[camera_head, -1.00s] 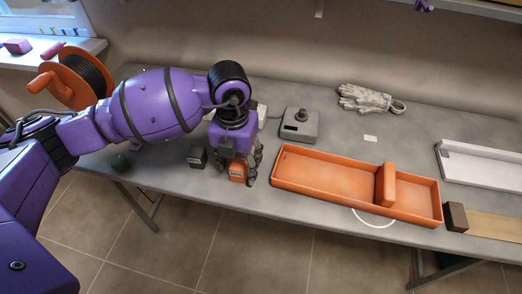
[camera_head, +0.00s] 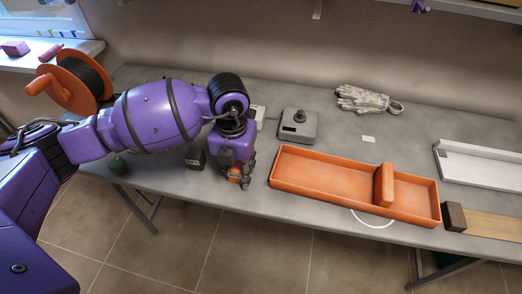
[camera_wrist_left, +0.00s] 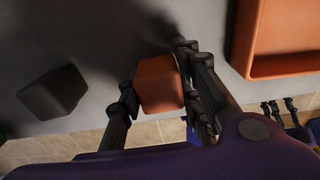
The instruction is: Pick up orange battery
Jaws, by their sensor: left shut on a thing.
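The orange battery (camera_head: 236,171) is between the fingers of my left gripper (camera_head: 238,182), near the front edge of the table. In the left wrist view the orange battery (camera_wrist_left: 158,85) sits between the two dark fingers, which are shut on it. The gripper hides much of the battery in the head view, and I cannot tell whether it still touches the table.
A dark block (camera_head: 196,158) stands just left of the gripper, with a green round object (camera_head: 118,165) farther left. An orange tray (camera_head: 320,188) with a divider lies to the right. A grey joystick box (camera_head: 298,126) and gloves (camera_head: 364,100) lie behind.

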